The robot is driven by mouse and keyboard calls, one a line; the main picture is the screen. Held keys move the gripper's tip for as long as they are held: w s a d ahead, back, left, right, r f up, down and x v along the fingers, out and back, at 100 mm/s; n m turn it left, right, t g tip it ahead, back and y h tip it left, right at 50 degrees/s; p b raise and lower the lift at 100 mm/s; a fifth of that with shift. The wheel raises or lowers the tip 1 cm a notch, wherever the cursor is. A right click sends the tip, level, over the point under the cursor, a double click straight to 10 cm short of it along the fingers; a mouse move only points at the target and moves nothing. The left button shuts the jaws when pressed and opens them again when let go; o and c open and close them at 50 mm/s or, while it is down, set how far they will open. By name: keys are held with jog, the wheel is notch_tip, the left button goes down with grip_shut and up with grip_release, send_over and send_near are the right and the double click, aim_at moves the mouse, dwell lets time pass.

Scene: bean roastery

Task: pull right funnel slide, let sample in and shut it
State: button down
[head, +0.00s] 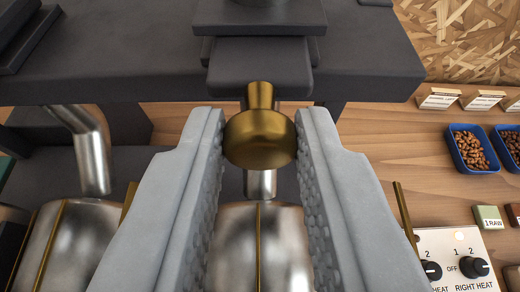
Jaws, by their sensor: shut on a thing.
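My gripper (260,150) is in the middle of the head view, its two grey fingers on either side of a brass knob (259,138). It is shut on the knob. The knob's stem joins the front of a dark slide plate (258,66), which sticks out from the dark beam below a dark block, likely the funnel base. How far the slide is pulled cannot be told. Below the knob a steel spout (260,184) points down over the right steel drum (262,250). The fingers hide the drum's sides. No sample shows.
A second steel spout (90,150) and drum (68,245) stand at left. At right are blue trays (469,150) of beans, label cards (438,99), a green block marked RAW (489,219) and a heat control panel (457,262). A brass rod (405,215) stands near the right finger.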

jog(key=shift+s, duration=1.1)
jog(key=c, duration=1.3)
grip_release()
jog(key=shift+o, duration=0.2)
jog(key=v, duration=1.7)
jog(key=shift+r, duration=0.15)
jog(key=shift+s, duration=0.1)
